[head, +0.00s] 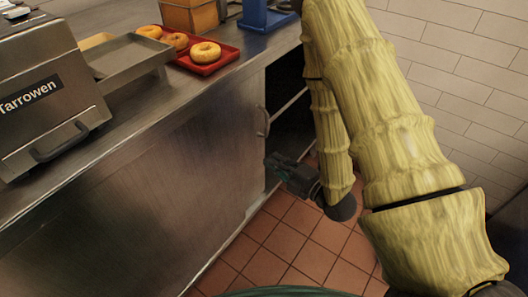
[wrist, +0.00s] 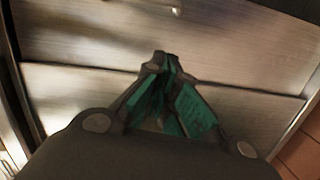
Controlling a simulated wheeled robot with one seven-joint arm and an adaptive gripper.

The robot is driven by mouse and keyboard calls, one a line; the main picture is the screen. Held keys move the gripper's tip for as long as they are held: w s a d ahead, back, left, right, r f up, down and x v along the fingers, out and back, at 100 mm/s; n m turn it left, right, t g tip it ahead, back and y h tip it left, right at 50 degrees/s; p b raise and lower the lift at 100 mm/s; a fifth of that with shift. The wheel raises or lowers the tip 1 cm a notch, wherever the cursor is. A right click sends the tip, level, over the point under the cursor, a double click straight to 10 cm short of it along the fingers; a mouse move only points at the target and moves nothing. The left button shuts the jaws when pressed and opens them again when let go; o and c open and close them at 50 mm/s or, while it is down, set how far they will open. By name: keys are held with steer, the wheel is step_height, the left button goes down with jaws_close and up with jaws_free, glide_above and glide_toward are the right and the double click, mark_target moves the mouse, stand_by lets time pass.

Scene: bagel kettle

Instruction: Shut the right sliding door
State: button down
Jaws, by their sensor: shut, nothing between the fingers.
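The steel sliding-door front (head: 160,190) of the counter fills the left and middle of the head view. A curved handle (head: 264,122) shows near its right edge. Right of that edge the cabinet is open, with a dark interior (head: 290,122) and shelf edges. I cannot tell which panel is the right door. My gripper (head: 272,163) is low at this opening, just right of the panel's edge, and shut with nothing in it. In the wrist view its closed fingertips (wrist: 165,62) point toward brushed steel surfaces (wrist: 90,35); contact is unclear.
The counter top carries a steel toaster-like machine (head: 45,80), a grey tray (head: 128,58) and a red tray (head: 232,53) with bagels (head: 205,52). A tiled wall (head: 465,60) stands at the right. Red floor tiles (head: 290,240) are clear in front of the cabinet.

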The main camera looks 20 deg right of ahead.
mark_target(253, 133)
steer(key=shift+n+t+y, duration=0.3)
steer(key=shift+n, duration=0.2)
steer(key=b+x, duration=0.2)
steer(key=x, duration=0.7)
steer(key=shift+w+r, duration=0.15)
steer(key=shift+w, duration=0.15)
steer(key=d, duration=0.1)
steer(key=d+b, duration=0.1)
steer(key=shift+w+d, duration=0.3)
steer(key=shift+w, duration=0.05)
steer(key=shift+d, duration=0.7)
steer(key=shift+w, duration=0.1)
